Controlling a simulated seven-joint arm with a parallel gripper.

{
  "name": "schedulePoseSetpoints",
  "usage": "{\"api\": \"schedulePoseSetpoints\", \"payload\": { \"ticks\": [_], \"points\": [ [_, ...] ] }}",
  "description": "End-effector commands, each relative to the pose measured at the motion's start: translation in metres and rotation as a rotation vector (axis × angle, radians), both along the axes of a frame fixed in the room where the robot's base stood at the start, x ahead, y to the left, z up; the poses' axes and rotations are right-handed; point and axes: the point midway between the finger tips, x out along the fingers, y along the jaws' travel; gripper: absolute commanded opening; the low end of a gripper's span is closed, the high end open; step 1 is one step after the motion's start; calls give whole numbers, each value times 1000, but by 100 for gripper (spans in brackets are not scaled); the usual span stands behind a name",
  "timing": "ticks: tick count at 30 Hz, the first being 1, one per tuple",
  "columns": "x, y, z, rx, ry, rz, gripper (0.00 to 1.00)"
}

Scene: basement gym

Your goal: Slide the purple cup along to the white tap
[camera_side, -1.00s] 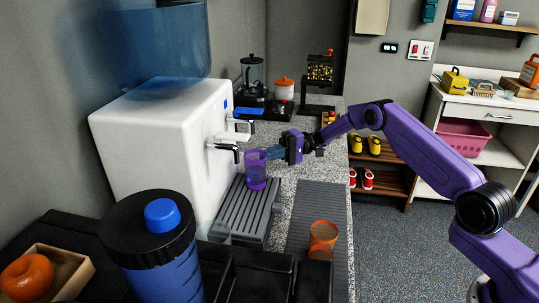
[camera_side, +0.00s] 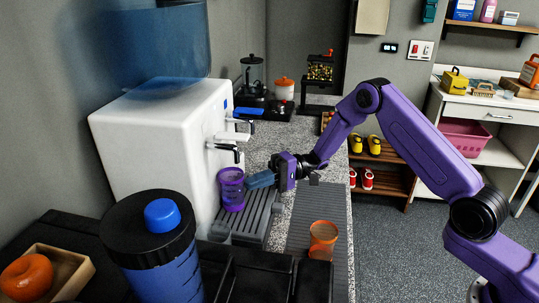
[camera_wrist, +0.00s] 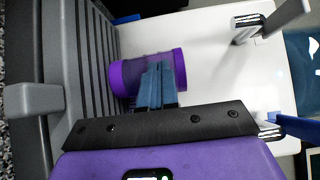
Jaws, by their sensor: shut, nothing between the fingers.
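The purple cup (camera_side: 232,189) stands upright on the grey ribbed drip tray (camera_side: 262,213) in front of the white water dispenser (camera_side: 158,140). It also shows in the wrist view (camera_wrist: 118,78). The white tap (camera_side: 231,136) has a pale lever over a black spout and sits above the cup in the side view. In the wrist view the white tap (camera_wrist: 288,16) is toward the top and the blue-levered tap (camera_wrist: 292,125) toward the bottom, with the cup between their levels. My gripper (camera_side: 251,182) is shut, its blue-grey fingertips against or very near the cup's side; contact is partly hidden.
An orange cup (camera_side: 322,240) stands on a dark mat right of the tray. A large blue bottle (camera_side: 160,250) stands in the foreground. Speckled counter (camera_side: 296,150) lies bare behind the arm.

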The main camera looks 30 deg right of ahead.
Motion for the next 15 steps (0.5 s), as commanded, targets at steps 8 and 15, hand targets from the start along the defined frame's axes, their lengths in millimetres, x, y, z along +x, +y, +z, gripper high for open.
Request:
{"api": "schedulePoseSetpoints", "payload": {
  "ticks": [8,15],
  "points": [
    [-6,7,0,-1,-1,-2,0],
    [-6,6,0,-1,-1,-2,0]
  ]
}}
